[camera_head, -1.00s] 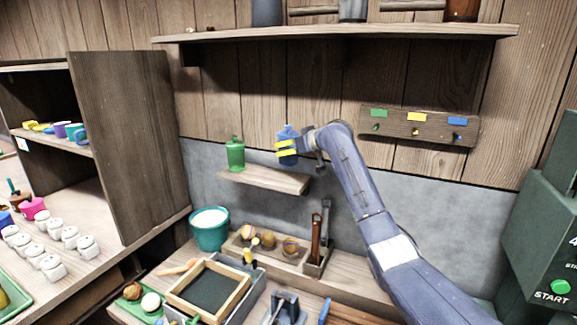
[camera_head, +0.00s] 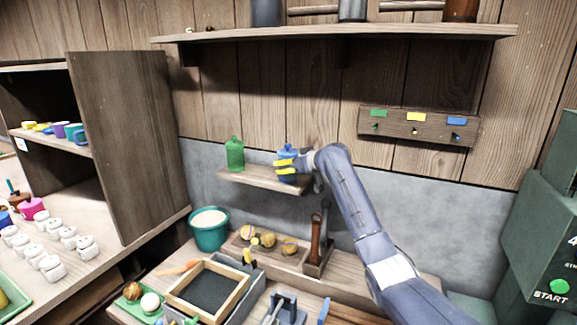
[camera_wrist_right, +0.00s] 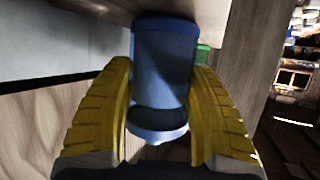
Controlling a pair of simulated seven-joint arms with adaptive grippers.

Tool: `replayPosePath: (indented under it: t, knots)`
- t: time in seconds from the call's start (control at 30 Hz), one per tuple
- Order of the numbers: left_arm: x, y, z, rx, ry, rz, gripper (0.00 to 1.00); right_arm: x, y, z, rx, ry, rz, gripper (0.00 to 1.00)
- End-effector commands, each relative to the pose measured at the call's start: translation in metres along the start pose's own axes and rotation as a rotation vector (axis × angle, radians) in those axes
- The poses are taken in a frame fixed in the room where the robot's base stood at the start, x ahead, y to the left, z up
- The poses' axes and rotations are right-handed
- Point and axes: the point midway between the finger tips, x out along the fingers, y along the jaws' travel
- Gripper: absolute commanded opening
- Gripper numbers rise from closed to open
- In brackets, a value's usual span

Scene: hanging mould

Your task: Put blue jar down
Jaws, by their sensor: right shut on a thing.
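The blue jar (camera_head: 287,153) is upright at the right end of the small wall shelf (camera_head: 246,178), with its base at about the level of the shelf board. I cannot tell for sure whether it touches the board. My right gripper (camera_head: 286,167) is shut around the jar with its yellow fingers, reaching in from the right. In the right wrist view the jar (camera_wrist_right: 163,75) sits between both yellow fingers. A green jar (camera_head: 235,154) stands on the left part of the same shelf. My left gripper is not in view.
A long shelf (camera_head: 340,33) runs above, and a peg board with coloured labels (camera_head: 418,127) is on the wall to the right. Below are a teal bucket (camera_head: 209,241), a wooden tray with round items (camera_head: 268,251) and a framed screen (camera_head: 208,286). The shelf between the jars is clear.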

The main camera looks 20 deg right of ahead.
Motion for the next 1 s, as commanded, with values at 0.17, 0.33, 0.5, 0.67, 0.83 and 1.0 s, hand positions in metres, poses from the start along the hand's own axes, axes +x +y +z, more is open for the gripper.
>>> replayPosePath:
  t: [0.17, 0.33, 0.5, 0.67, 0.83, 1.0]
  knots:
    - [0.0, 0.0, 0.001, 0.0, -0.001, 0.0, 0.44, 0.001, 0.0, 0.001, 0.0, 0.001, 0.0, 0.12]
    - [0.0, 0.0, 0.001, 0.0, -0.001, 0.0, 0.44, 0.001, 0.0, 0.003, 0.0, -0.001, 0.0, 0.72]
    - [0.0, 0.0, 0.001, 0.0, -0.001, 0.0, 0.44, 0.001, 0.0, 0.003, 0.0, -0.001, 0.0, 0.78]
    - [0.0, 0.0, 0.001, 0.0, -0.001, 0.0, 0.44, 0.001, 0.0, 0.001, 0.0, 0.0, 0.0, 0.78]
    - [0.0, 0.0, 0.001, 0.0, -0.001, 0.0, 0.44, -0.009, 0.0, 0.0, -0.002, 0.0, 0.0, 0.78]
    - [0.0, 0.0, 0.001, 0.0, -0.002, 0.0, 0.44, -0.032, 0.001, -0.001, -0.004, 0.001, 0.002, 0.78]
